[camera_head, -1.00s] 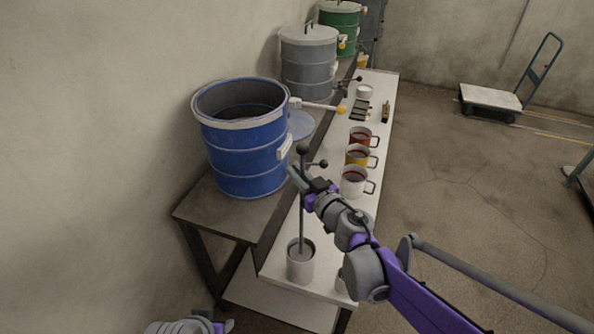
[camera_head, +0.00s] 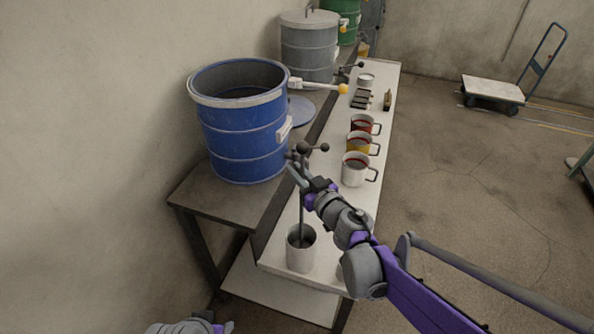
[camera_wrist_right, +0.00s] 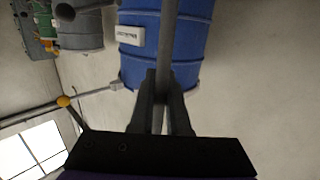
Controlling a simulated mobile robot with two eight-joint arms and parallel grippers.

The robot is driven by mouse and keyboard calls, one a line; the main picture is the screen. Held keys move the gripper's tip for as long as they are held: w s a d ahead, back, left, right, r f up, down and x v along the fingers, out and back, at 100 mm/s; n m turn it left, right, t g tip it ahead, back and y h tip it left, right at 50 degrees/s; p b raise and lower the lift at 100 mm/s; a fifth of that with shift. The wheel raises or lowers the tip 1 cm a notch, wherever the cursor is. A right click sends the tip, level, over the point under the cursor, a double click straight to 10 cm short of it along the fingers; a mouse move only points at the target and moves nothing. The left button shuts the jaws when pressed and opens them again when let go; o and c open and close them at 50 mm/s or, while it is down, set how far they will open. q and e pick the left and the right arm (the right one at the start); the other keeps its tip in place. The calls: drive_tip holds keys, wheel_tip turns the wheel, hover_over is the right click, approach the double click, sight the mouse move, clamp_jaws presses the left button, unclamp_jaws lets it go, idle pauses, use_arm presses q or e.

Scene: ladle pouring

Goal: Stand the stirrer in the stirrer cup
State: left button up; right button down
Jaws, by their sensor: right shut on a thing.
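The stirrer (camera_head: 303,205) is a dark thin rod with a round knob on top. My right gripper (camera_head: 297,174) is shut on the upper part of the rod. In the right wrist view the rod (camera_wrist_right: 168,45) runs between the fingertips (camera_wrist_right: 160,85). My left gripper (camera_head: 222,327) shows only partly at the bottom edge, and its jaws are unclear.
A blue drum (camera_head: 245,140) stands on the dark table left of the white bench (camera_head: 290,225). A dark lever with a ball (camera_head: 324,147) shows close by the stirrer's knob.

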drive_tip(key=c, duration=0.8)
unclamp_jaws()
drive_tip(key=shift+s, duration=0.1)
drive_tip(key=v, duration=1)
drive_tip(key=shift+s+d, duration=0.15)
drive_tip(key=shift+s, duration=0.15)
